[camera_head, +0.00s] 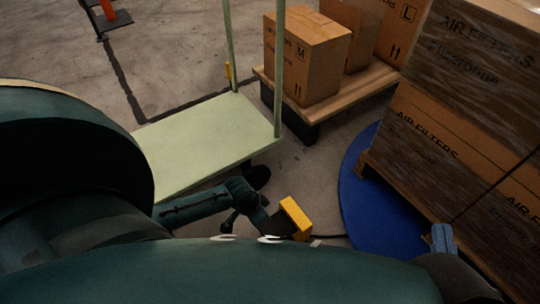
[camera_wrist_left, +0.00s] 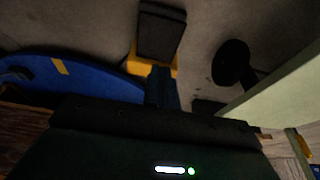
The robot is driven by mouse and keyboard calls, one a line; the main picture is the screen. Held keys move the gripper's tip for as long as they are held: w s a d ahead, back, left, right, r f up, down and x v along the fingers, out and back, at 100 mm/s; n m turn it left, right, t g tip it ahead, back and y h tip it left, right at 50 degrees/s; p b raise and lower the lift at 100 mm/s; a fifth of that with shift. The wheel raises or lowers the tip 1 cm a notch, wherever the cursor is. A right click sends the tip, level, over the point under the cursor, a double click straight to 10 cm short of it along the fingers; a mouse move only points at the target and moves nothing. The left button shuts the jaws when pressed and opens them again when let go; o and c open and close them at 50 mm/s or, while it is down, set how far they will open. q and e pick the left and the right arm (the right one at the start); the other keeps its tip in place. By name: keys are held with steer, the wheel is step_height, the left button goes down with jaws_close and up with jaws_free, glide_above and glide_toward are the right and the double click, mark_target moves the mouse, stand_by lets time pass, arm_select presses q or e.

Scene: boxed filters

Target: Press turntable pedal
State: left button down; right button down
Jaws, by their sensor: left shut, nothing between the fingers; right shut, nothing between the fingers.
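The turntable pedal (camera_head: 294,215) is on the floor left of the blue turntable (camera_head: 358,212). It has a yellow housing and, in the left wrist view, a black pad (camera_wrist_left: 162,32). The turntable shows as a blue disc in the left wrist view (camera_wrist_left: 75,78). My left gripper (camera_wrist_left: 161,78) is shut and empty. Its fingers overlap the yellow pedal edge in that view; I cannot tell whether they touch it. My right gripper (camera_head: 443,236) is shut and empty, at the lower right, in front of the wrapped load in the head view.
A pale green cart (camera_head: 205,145) stands left of the pedal, its caster wheel (camera_wrist_left: 232,60) close by. Stacked air filter boxes (camera_head: 455,110) stand on a pallet on the turntable. Another pallet (camera_head: 345,100) bears cartons (camera_head: 308,60).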

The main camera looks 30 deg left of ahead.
arm_select(q)
steer(key=shift+f, duration=0.1)
